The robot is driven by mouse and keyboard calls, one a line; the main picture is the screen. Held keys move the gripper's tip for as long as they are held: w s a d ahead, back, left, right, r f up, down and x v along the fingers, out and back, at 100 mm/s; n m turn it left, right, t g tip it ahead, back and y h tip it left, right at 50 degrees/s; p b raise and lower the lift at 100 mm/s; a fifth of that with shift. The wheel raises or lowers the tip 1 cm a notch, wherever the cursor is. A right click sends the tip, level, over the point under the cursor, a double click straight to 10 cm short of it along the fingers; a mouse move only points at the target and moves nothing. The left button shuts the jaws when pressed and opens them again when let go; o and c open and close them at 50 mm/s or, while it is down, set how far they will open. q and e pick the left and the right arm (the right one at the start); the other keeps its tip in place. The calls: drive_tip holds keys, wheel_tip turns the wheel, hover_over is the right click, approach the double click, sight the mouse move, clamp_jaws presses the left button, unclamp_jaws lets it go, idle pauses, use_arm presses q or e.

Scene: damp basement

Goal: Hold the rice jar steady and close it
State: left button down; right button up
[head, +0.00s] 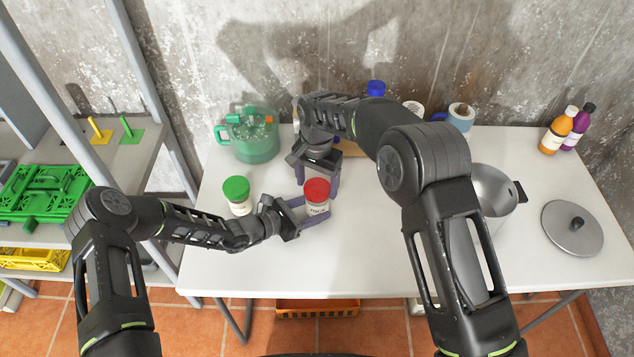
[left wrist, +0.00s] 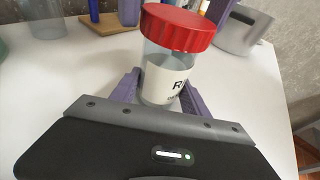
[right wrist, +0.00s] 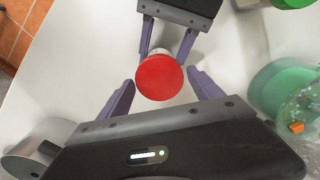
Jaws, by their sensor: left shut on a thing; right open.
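The rice jar (head: 317,209) is clear with a white label and stands upright on the white table. Its red lid (head: 317,189) sits on top; I cannot tell how tightly. The jar also shows in the left wrist view (left wrist: 166,82). My left gripper (head: 314,209) is shut on the jar's body, low down, one finger on each side. My right gripper (head: 319,182) is open and points down just behind the jar. In the right wrist view the red lid (right wrist: 160,77) shows between and slightly beyond its open fingertips, not gripped.
A green-lidded jar (head: 237,194) stands left of the rice jar. Behind are a green-tinted pitcher (head: 250,138), a wooden board (head: 352,148) and a mug (head: 460,117). A pot (head: 492,190), pot lid (head: 572,228) and bottles (head: 560,130) are right. The front table is clear.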

drive_tip(key=n, duration=0.5)
drive_tip(key=shift+n, duration=0.3)
drive_tip(key=shift+c, duration=0.3)
drive_tip(key=c, duration=1.1)
drive_tip(key=m, duration=0.6)
drive_tip(key=shift+m, duration=0.4)
drive_tip(key=m, duration=0.7)
drive_tip(key=o, duration=1.2)
drive_tip(key=shift+c, duration=0.2)
